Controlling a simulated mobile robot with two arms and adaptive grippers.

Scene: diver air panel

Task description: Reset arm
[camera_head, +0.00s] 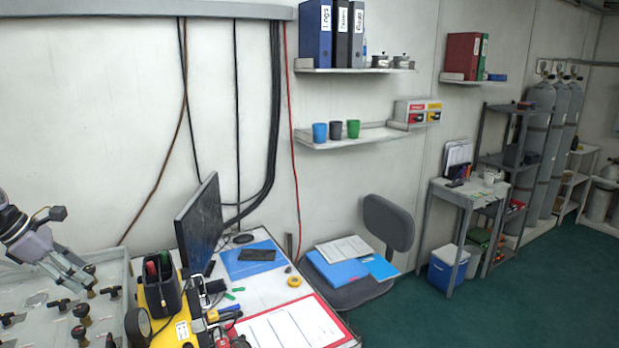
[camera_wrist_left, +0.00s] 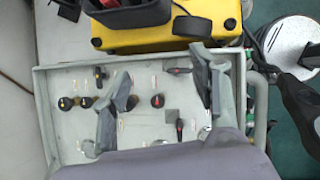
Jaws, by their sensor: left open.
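My left gripper (camera_head: 78,281) comes in from the left edge in the head view, above the diver air panel (camera_head: 37,283). The panel is a pale grey tray-like box with several black knobs and valve handles. In the left wrist view the two fingers of the left gripper (camera_wrist_left: 158,95) are spread wide apart over the panel (camera_wrist_left: 75,150), with nothing between them but panel surface and a black knob (camera_wrist_left: 158,101) below. I cannot tell whether a finger touches any knob.
A yellow case (camera_head: 157,298) with a black pen holder (camera_head: 162,290) stands right beside the panel. Beyond are a monitor (camera_head: 198,222), a red clipboard (camera_head: 292,326) and papers on the desk. A grey chair (camera_head: 388,222) stands behind. Green floor (camera_head: 450,318) is free at right.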

